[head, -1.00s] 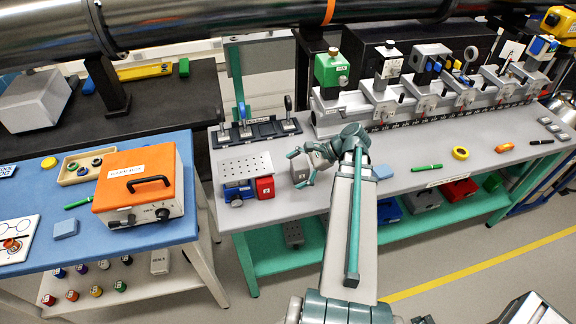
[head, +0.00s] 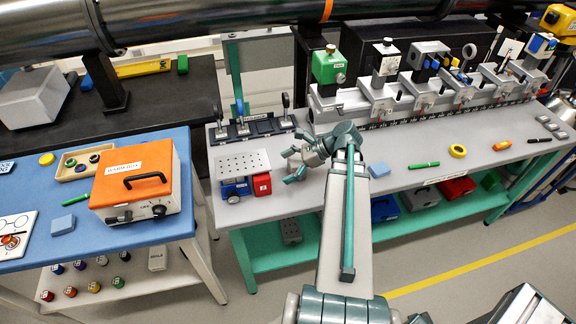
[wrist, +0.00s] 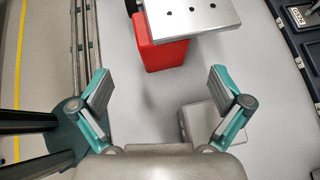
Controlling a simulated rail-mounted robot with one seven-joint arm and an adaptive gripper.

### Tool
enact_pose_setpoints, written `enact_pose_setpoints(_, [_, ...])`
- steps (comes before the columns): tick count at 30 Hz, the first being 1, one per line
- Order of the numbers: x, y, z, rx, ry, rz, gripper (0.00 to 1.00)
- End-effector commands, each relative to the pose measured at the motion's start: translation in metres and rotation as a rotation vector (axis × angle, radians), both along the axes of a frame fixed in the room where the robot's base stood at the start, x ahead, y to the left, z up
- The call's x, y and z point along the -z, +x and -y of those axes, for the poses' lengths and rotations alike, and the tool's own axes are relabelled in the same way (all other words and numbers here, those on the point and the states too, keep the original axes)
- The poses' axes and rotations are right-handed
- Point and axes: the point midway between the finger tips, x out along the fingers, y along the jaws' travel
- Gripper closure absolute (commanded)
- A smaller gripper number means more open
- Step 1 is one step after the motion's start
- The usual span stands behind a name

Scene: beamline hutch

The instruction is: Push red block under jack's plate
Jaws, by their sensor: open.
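The red block (head: 262,184) stands on the bench at the right front corner of the jack, beside its blue base (head: 236,188). The jack's perforated plate (head: 242,160) is raised above the base. In the wrist view the plate (wrist: 196,14) overlaps the top of the red block (wrist: 160,54); I cannot tell how far the block is beneath it. My gripper (head: 290,166) is right of the block, apart from it. In the wrist view my gripper (wrist: 160,88) has its fingers spread with nothing between them, and the red block lies beyond the fingertips.
A grey block (wrist: 196,122) lies near the right finger in the wrist view. A dark rack with small optics (head: 250,130) stands behind the jack. A rail with mounts (head: 420,98) runs along the bench's back. The bench's front edge (head: 290,216) is close.

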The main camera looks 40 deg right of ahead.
Motion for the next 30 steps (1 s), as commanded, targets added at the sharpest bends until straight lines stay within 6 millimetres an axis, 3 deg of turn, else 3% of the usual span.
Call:
enact_pose_setpoints(15, [0.042, 0.034, -0.054, -0.002, 0.001, -0.001, 0.0])
enact_pose_setpoints(30, [0.056, 0.044, -0.07, 0.0, -0.002, 0.001, 0.0])
